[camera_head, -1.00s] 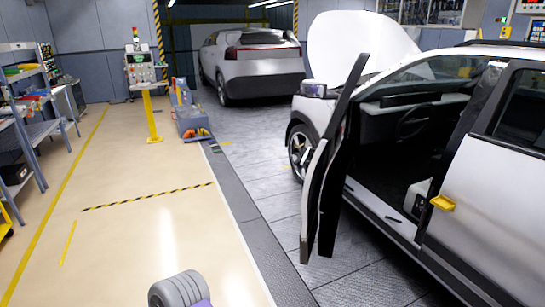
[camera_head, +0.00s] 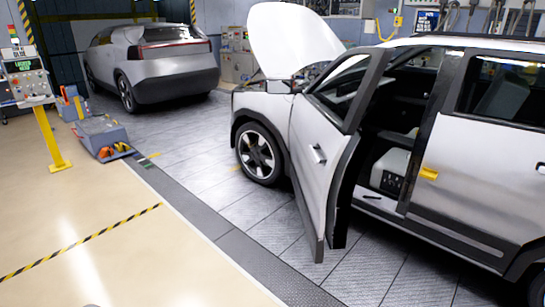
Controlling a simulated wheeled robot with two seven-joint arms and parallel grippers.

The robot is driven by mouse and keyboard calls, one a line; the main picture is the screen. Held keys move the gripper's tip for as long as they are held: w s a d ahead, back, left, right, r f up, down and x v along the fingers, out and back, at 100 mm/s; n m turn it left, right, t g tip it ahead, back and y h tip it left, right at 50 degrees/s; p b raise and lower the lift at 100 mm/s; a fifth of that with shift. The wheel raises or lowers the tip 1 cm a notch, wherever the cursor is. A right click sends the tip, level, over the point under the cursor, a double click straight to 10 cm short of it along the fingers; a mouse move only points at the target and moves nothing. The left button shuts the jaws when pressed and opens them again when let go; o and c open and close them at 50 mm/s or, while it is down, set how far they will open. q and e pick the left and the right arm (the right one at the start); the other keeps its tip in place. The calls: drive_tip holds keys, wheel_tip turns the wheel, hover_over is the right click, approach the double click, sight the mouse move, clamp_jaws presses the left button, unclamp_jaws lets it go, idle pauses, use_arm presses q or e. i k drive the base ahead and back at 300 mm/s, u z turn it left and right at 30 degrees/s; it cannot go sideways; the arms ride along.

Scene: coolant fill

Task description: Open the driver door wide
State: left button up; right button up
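The driver door (camera_head: 319,150) of the white car stands open, swung out from the body at its front hinge. Neither of my grippers shows in the head view.
The hood (camera_head: 292,40) is raised. A second silver car (camera_head: 150,62) stands behind. A yellow-post control stand (camera_head: 48,138) and a grey-blue unit (camera_head: 101,136) stand at the left. The floor (camera_head: 110,240) in front of the door is clear.

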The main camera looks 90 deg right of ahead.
sight(324, 192)
drive_tip(key=i, duration=0.2)
drive_tip(key=z, duration=3.95)
drive_tip(key=i, duration=0.8)
drive_tip(key=z, duration=0.85)
drive_tip(key=i, duration=1.8)
drive_tip(key=u, duration=1.5)
drive_tip(key=i, duration=0.7)
drive_tip(key=u, duration=0.75)
